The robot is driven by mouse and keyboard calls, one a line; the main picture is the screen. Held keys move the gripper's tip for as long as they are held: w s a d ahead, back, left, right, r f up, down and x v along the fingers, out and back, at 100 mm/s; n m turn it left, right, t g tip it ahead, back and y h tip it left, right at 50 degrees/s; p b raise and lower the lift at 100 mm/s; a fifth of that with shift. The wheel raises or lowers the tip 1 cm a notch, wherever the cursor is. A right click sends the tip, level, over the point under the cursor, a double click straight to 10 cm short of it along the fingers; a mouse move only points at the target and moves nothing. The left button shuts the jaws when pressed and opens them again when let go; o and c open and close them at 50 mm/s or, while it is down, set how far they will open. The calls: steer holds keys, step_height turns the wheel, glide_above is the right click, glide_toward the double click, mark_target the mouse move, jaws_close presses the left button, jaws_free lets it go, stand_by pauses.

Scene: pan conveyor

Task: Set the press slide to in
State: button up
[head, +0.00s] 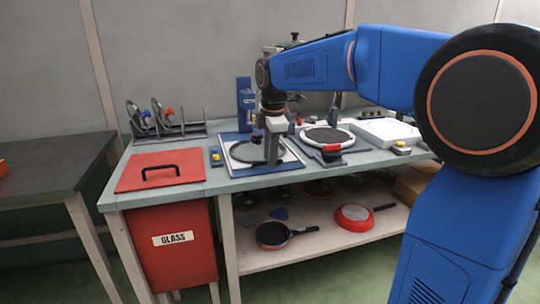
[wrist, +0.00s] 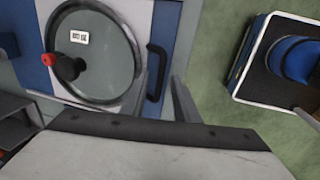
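The press slide is a white plate with a blue border (head: 236,171), on the bench in front of a blue upright press (head: 244,98). A round glass lid with a dark rim and red-tipped knob lies on it. In the wrist view the slide (wrist: 137,12) shows a black bar handle (wrist: 155,75) along its edge. My gripper (head: 273,160) is low over the slide's front side. Its fingers (wrist: 163,90) are open, one on each side of the handle's near part. I cannot tell whether they touch it.
A red bin labelled GLASS (head: 175,250) with a red handled lid (head: 135,180) stands left. A round dark pan station (head: 327,137) and white block (head: 385,131) are to the right. Pans (head: 272,235) lie on the lower shelf. Open floor lies before the bench.

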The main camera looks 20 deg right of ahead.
mark_target(262, 151)
jaws_close()
steer(key=shift+w, duration=0.15)
steer(key=w, duration=0.7)
steer(key=shift+w, duration=0.15)
steer(key=shift+w+r, duration=0.1)
steer(key=shift+w, duration=0.45)
jaws_free()
steer(key=shift+w, duration=0.1)
